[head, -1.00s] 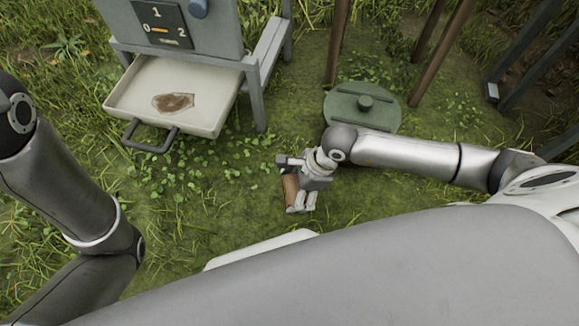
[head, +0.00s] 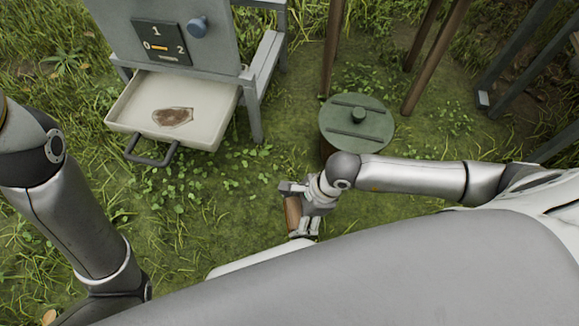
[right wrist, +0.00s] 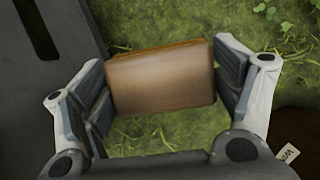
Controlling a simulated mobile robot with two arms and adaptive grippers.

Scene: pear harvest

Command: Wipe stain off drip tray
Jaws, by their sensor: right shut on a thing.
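The drip tray (head: 208,130) is a pale pull-out tray with a dark handle, low on the grey machine at the upper left in the head view. A brown stain (head: 172,117) lies on its floor. My right gripper (head: 296,212) is shut on a brown block (head: 292,214) above the grass, below and to the right of the tray and apart from it. In the right wrist view, the smooth wood-coloured block (right wrist: 165,82) sits between both finger pads. My left arm shows at the left edge; its gripper is out of view.
The grey machine (head: 215,48) has a dial panel (head: 160,42) and legs beside the tray. Grass between gripper and tray is clear.

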